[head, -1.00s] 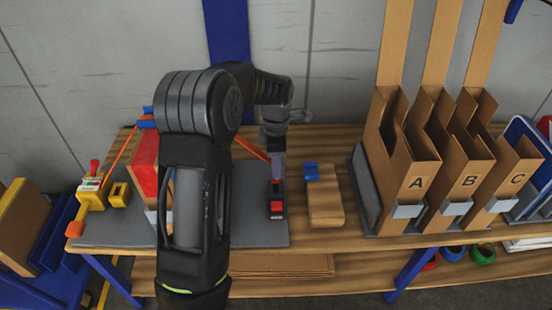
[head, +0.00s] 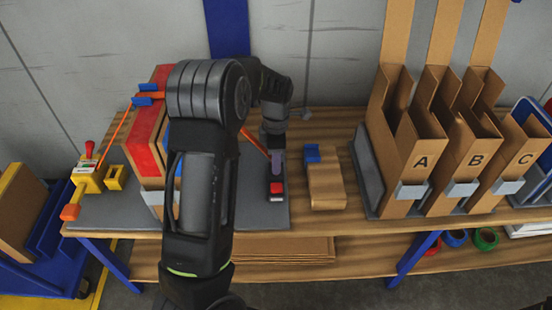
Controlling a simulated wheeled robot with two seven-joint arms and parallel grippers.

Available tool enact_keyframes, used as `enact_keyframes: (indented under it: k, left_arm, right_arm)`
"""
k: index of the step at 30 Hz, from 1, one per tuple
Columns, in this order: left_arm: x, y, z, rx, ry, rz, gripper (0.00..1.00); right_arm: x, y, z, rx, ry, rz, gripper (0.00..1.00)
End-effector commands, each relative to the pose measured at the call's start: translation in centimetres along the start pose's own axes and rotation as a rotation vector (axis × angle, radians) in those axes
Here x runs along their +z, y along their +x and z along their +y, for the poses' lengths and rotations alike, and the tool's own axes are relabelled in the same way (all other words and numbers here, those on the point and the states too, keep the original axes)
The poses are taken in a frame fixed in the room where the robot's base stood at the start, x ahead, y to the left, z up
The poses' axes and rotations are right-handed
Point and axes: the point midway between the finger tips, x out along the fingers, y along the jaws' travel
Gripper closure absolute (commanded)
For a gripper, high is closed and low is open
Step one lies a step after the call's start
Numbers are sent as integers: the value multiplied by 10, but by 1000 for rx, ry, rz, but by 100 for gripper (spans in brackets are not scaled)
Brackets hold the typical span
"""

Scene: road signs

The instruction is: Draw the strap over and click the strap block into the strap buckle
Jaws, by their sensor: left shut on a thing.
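An orange strap (head: 255,143) runs from the left, over a brown and red carton (head: 146,140) with blue corner pieces (head: 148,100), and down to my left gripper (head: 275,164). The left gripper is shut at the strap's right end. The strap block there is mostly hidden by the fingers. Just in front of the fingertips, a red and dark piece, which looks like the strap buckle (head: 276,188), sits on the grey mat (head: 245,212). I cannot tell whether block and buckle touch. My arm hides much of the carton. My right gripper is not in view.
A wooden block with a blue top (head: 325,188) lies right of the mat. Cardboard bins A, B and C (head: 421,165) stand further right. A yellow tool (head: 88,172) and an orange piece (head: 70,211) are at the left end of the bench (head: 300,223).

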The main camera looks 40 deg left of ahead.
Motion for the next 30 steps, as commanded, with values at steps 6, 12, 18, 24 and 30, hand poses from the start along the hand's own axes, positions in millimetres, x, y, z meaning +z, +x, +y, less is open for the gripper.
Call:
enact_keyframes:
  k: [6,12,18,24,30]
  left_arm:
    - [0,-1,0,0,1,0,86]
    - [0,0,0,0,1,0,86]
    - [0,0,0,0,0,0,86]
    - [-1,2,0,0,0,0,86]
    - [-1,5,0,0,0,0,86]
  right_arm:
    - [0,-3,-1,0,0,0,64]
    - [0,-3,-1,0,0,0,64]
    - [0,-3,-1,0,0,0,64]
    - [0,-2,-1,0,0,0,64]
    - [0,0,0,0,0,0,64]
